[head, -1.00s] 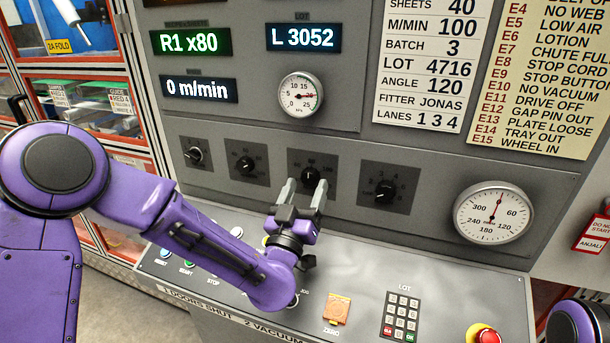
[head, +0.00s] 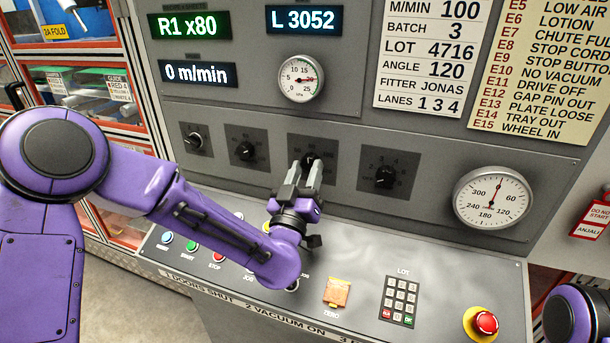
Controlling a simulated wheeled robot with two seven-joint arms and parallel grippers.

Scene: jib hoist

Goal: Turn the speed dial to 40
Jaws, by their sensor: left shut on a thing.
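A row of black knobs on dark square plates runs across the grey panel. My left gripper (head: 304,168) is at the third knob from the left (head: 311,160), its two grey fingers pointing up and closed on it. The fingers and wrist cover the lower part of this knob and its plate, and its pointer setting cannot be read. The name labels are too small to read, so I cannot tell which knob is the speed dial. The speed display (head: 198,73) reads 0 m/min. My right gripper is out of view; only purple arm shows at lower right.
Neighbouring knobs sit on either side, the second (head: 245,151) and the fourth (head: 384,177). Below is a sloping desk with coloured buttons, an orange cover (head: 337,292), a keypad (head: 400,299) and a red stop button (head: 486,322). A round gauge (head: 491,198) is at right.

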